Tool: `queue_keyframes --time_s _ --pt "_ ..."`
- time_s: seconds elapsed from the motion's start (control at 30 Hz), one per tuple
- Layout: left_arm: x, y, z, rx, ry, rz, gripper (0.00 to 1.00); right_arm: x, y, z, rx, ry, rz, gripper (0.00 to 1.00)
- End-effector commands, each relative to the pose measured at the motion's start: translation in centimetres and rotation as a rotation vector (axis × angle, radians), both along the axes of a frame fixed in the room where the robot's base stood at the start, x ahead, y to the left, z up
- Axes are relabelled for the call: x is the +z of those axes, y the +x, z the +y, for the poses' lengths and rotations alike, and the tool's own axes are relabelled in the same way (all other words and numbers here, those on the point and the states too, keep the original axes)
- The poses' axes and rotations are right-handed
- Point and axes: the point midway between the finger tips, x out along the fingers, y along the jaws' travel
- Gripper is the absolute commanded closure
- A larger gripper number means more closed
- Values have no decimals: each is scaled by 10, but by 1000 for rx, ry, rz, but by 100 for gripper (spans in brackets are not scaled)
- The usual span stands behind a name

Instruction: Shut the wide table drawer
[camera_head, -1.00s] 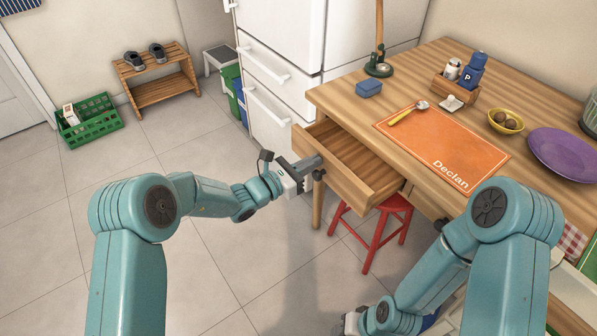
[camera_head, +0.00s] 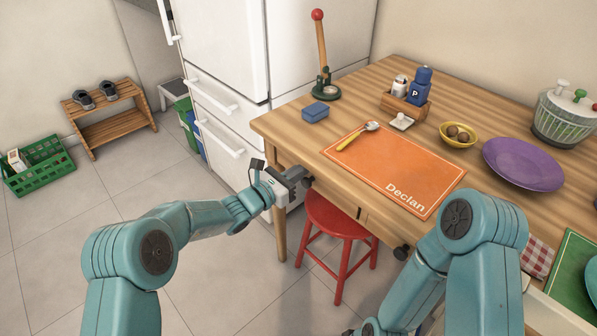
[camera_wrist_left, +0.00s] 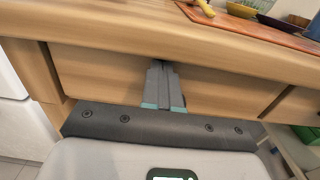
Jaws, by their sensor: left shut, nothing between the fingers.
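The wide table drawer (camera_head: 336,196) is in under the front edge of the wooden table (camera_head: 290,118); its front looks flush with the frame. The wrist view shows the plain wooden drawer front (camera_wrist_left: 105,75) with narrow seams at its sides. My left gripper (camera_head: 304,183) is shut and empty, its fingertips at the drawer front, just below the tabletop edge. The closed fingers also show in the wrist view (camera_wrist_left: 160,66); whether they touch the wood I cannot tell. They hide part of the front. My right arm crosses the lower right; its gripper is out of view.
A red stool (camera_head: 340,228) stands under the table. A white fridge (camera_head: 222,60) is behind its left end. An orange mat (camera_head: 390,172), blue box (camera_head: 315,112), yellow bowl (camera_head: 458,135) and purple plate (camera_head: 523,164) are on top.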

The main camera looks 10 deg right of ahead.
Motion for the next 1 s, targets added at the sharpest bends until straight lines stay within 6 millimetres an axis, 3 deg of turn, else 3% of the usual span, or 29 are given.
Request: queue_keyframes --time_s 0.47,0.57,1.0 --pt "9 -2 0 1 -12 -10 100 2 0 0 0 0 0 53" --pt "10 -10 14 2 -11 -9 100 4 0 0 0 0 0 53" --pt "5 -77 107 5 -5 -3 100 20 0 0 0 0 0 53"
